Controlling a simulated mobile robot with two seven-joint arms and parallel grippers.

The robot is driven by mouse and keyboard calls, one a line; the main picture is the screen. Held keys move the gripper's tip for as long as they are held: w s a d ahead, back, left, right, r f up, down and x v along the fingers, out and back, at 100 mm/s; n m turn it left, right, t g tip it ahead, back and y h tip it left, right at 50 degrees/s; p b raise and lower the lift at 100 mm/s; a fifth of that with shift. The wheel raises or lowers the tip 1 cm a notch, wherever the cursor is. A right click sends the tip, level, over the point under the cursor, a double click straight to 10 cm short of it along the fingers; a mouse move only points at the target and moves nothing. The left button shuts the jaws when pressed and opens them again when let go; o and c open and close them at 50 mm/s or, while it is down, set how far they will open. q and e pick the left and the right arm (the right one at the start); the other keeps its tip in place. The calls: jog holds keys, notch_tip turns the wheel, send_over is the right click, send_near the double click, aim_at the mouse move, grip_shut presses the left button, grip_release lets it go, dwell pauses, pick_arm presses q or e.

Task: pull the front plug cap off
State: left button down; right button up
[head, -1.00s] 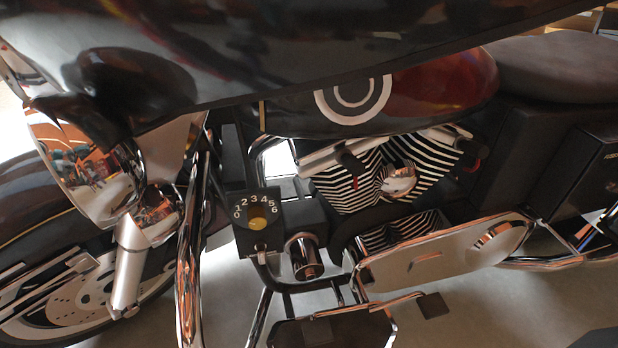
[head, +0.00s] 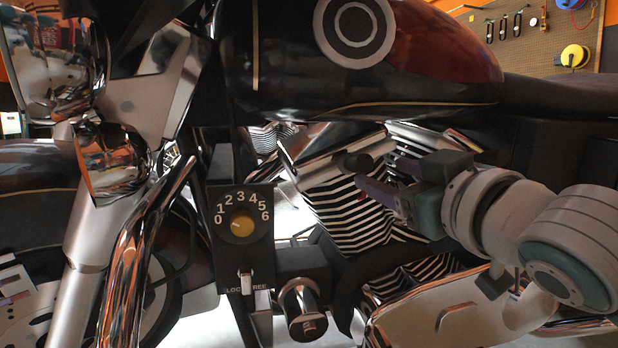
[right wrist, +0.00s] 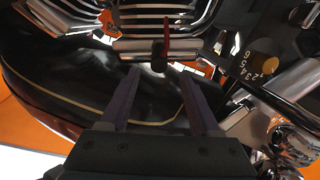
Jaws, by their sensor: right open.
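The front plug cap (head: 354,162) is a small black knob on the front cylinder, at the end of a bright metal tube. In the right wrist view the cap (right wrist: 158,56) hangs just beyond the fingertips, roughly centred between them, with a red lead beside it. My right gripper (head: 378,172) comes in from the right in the head view, its purple fingers pointing at the cap. In the right wrist view the gripper (right wrist: 160,76) is open, with nothing between its fingers. I cannot tell whether either finger touches the cap. My left gripper is not in view.
The tank (head: 270,65) overhangs the cylinder above. The finned front cylinder (head: 345,215) lies right below the cap. A black box with a numbered dial (head: 238,212) stands to the left, beside chrome tubes (head: 135,260). A pegboard (head: 540,40) hangs behind.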

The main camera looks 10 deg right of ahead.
aim_at(367, 169)
jog(key=w+b, duration=0.1)
jog(key=w, duration=0.1)
jog(key=w+b, duration=0.1)
jog(key=w, duration=0.1)
jog(key=w+b, duration=0.1)
jog(key=w, duration=0.1)
jog(key=shift+w+a+f+b, duration=0.15)
jog(key=shift+w+a+b, duration=0.15)
jog(key=shift+w+b, duration=0.1)
jog(key=shift+w, duration=0.5)
grip_shut()
dwell(0.6)
